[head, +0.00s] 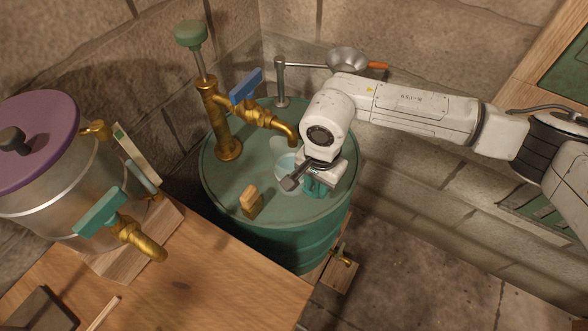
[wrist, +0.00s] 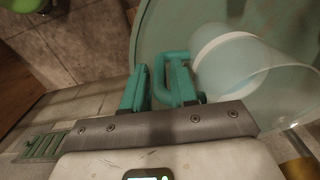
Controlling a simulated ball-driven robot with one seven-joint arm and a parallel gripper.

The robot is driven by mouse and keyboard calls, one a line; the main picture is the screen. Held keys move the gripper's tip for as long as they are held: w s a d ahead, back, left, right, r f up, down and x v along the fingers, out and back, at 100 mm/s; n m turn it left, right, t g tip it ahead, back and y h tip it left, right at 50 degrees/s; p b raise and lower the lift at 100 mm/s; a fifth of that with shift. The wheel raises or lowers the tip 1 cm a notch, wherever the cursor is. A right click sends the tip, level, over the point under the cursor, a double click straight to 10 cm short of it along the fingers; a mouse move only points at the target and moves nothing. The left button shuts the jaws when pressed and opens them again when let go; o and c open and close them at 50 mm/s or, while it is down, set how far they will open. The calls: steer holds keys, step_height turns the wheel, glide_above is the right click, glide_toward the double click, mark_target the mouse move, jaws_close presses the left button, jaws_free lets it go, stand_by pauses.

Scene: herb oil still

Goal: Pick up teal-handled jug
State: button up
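The teal-handled jug is a clear, pale vessel with a whitish band; its body (wrist: 232,62) fills the upper right of the wrist view. In the head view the jug (head: 286,163) stands on the green drum top, partly hidden by my gripper (head: 316,187). Its teal handle (wrist: 172,57) is a squared loop pointing toward my gripper. In the wrist view my gripper (wrist: 159,88) has teal fingers spread apart. The handle's outer bar lies between them, and the right finger appears to be inside the loop. A narrow gap shows between the left finger and the bar.
The green drum (head: 222,192) carries a brass tap (head: 228,118) with a blue lever close to my gripper. A small wooden block (head: 250,198) sits near the drum's front. A steel pot with purple lid (head: 35,140) stands left on a wooden table (head: 190,285).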

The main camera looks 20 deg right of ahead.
steer(key=shift+f, duration=0.15)
jaws_close()
stand_by(0.4)
